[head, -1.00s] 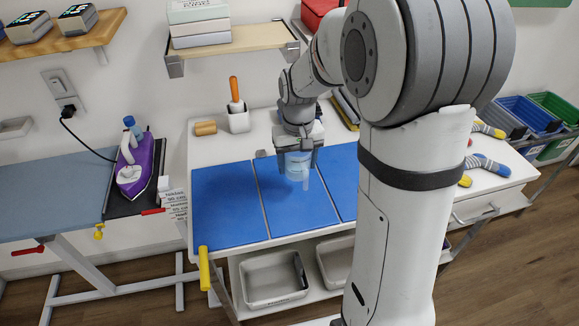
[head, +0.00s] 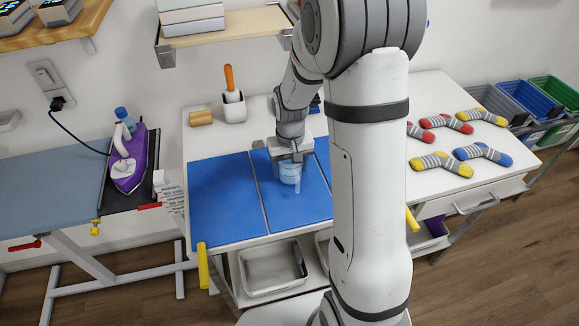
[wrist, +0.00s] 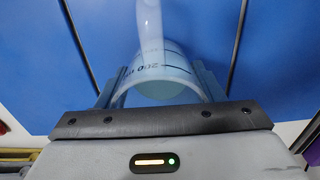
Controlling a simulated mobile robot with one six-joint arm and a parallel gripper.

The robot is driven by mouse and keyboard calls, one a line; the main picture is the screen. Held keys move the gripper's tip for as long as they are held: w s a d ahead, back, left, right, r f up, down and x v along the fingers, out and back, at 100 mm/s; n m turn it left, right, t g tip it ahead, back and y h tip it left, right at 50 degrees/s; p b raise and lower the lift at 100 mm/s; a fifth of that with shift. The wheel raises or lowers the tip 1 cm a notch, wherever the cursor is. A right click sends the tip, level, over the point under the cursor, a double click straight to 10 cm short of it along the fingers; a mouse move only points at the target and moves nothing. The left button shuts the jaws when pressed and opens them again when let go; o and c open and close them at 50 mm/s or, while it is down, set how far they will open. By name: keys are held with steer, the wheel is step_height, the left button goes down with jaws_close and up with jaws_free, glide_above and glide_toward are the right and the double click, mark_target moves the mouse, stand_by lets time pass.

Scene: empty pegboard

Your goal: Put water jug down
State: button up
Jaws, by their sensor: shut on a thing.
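The water jug (head: 291,174) is a clear, bluish measuring cup with printed marks. In the head view it is upright over the middle blue panel of the white table. My gripper (head: 290,156) is above it, with its fingers shut on the jug. In the wrist view the jug (wrist: 160,80) sits between the two fingers (wrist: 160,92), its handle toward the top of the picture. I cannot tell whether the jug's base touches the blue panel (head: 312,204).
A holder with an orange-handled tool (head: 233,107) and a wooden roll (head: 201,118) stand at the table's back. Several striped socks (head: 440,161) lie on the right. A purple iron (head: 128,165) stands on the left. The left blue panel (head: 222,200) is clear.

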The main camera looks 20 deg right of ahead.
steer(key=shift+f, duration=0.35)
steer(key=shift+f, duration=0.15)
steer(key=o, duration=1)
